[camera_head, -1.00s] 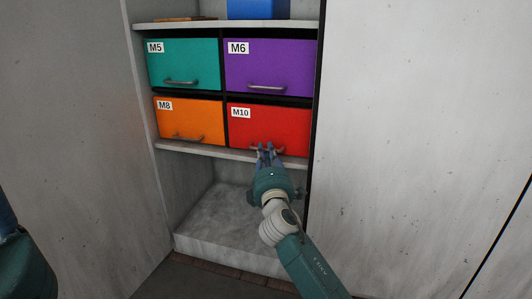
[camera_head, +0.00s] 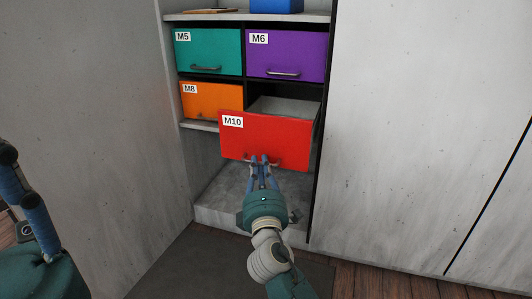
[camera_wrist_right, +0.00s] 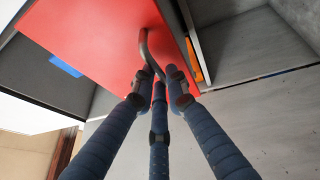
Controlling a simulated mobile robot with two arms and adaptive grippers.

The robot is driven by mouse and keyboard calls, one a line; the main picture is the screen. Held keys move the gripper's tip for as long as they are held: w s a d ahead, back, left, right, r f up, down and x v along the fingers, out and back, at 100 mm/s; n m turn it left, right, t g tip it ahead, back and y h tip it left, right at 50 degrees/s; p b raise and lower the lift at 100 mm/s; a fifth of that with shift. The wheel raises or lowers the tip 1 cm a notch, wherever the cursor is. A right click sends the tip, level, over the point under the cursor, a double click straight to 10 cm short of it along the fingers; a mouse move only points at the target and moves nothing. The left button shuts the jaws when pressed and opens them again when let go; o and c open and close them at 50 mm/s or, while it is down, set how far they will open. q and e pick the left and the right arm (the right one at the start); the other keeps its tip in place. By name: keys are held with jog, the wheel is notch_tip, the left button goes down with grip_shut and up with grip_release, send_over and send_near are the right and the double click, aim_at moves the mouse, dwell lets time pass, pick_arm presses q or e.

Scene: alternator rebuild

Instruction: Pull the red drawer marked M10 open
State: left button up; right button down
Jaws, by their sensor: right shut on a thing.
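The red drawer (camera_head: 268,138) marked M10 stands out from the shelf unit in the head view, its front well forward of the other drawers. Its grey inside shows behind the front's top edge. My right gripper (camera_head: 263,160) is shut on the drawer's handle at the lower edge of the front. In the right wrist view the blue fingers (camera_wrist_right: 160,80) close around the curved metal handle (camera_wrist_right: 149,48) on the red front (camera_wrist_right: 95,38).
The teal drawer M5 (camera_head: 208,52), purple drawer M6 (camera_head: 286,56) and orange drawer M8 (camera_head: 205,101) are shut. A blue bin (camera_head: 277,5) stands on the upper shelf. Grey cabinet walls flank the unit. Open floor (camera_head: 215,262) lies in front.

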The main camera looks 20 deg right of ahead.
jog(key=shift+s+a, duration=0.55)
jog(key=shift+s, duration=0.35)
jog(key=shift+s+a, duration=0.55)
jog(key=shift+s, duration=0.3)
jog(key=c, duration=2)
grip_release()
jog(key=v, duration=1.2)
